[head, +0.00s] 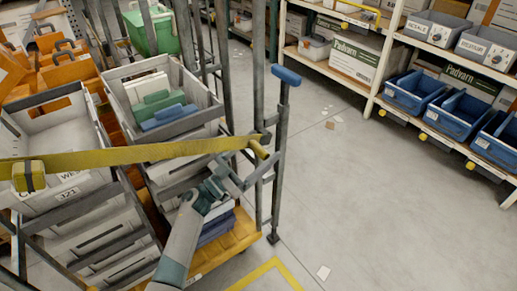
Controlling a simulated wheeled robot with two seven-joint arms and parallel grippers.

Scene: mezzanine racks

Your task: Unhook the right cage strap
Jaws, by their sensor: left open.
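A yellow strap (130,155) runs across the front of a grey metal roll cage, with a yellow buckle (28,175) at the left. Its right end meets a yellow hook piece (258,148) at the cage's right post (280,150). That end appears still attached at the post. My left gripper (240,171) is open, just below and left of the hook piece, close under the strap. I cannot tell whether it touches either. My right gripper is out of view.
Grey totes (205,108) with folded items stand stacked behind the strap. A blue grip (286,75) tops the right post. Racks with blue bins (415,97) and cartons stand at the right. The floor (350,200) between is mostly clear, with a few paper scraps.

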